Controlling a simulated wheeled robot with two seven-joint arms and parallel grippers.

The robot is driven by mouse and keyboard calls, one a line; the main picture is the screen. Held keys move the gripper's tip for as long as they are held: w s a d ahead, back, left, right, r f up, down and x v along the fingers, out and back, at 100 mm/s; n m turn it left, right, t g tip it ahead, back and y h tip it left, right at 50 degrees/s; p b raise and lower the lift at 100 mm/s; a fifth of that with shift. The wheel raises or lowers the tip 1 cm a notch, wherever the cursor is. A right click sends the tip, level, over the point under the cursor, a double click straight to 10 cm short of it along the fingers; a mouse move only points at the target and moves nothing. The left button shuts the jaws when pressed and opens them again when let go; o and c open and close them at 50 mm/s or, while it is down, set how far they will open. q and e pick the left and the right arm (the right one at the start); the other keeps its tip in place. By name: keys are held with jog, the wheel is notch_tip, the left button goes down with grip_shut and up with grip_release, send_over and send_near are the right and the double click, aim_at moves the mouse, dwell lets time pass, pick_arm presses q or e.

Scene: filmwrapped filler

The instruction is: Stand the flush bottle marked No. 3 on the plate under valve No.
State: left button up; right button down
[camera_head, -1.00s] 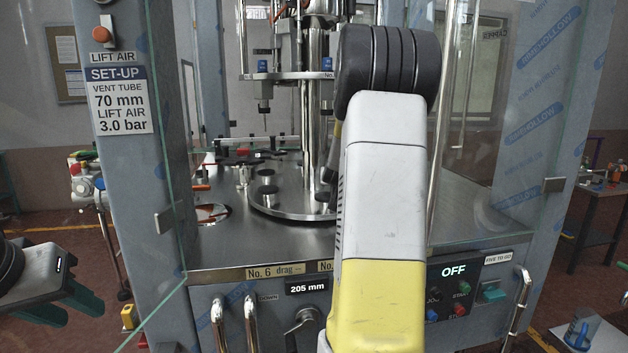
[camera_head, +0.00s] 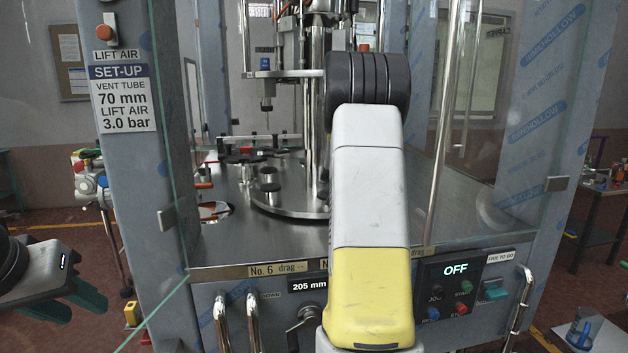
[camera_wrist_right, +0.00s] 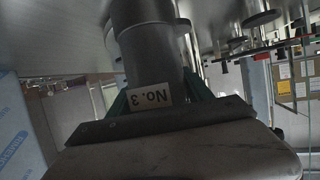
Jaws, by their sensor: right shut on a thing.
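The flush bottle (camera_wrist_right: 147,60) is a grey cylinder with a white "No. 3" label, upside down in the right wrist view. My right gripper (camera_wrist_right: 157,92) is shut on it, with green fingers on both sides. In the head view my right arm hides this gripper and the bottle. A filling valve (camera_head: 265,88) hangs over the deck in the head view. Small dark round plates (camera_head: 269,187) stand below it on the round turntable (camera_head: 288,206). The numbers of the valves and plates are mostly hidden or too small to read. My left gripper (camera_head: 84,302) is open and empty, outside the machine at left.
Glass panels and grey posts (camera_head: 128,200) flank the machine opening. A shiny central column (camera_head: 311,130) rises beside my right arm. A rail (camera_head: 255,137) runs behind the plates. Handles (camera_head: 522,298) project in front.

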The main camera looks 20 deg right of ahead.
jog(key=shift+w+d+f, duration=0.1)
jog(key=shift+w+d, duration=0.45)
jog(key=shift+w, duration=1.7)
jog(key=shift+w+d+r, duration=0.1)
jog(key=shift+w+d, duration=0.4)
jog(key=shift+w, duration=1.8)
jog(key=shift+w+d+f, duration=0.1)
jog(key=shift+w+d, duration=0.45)
jog(key=shift+w, duration=1.7)
jog(key=shift+f, duration=0.2)
jog(key=shift+f, duration=0.35)
jog(key=shift+c, duration=1.8)
grip_release()
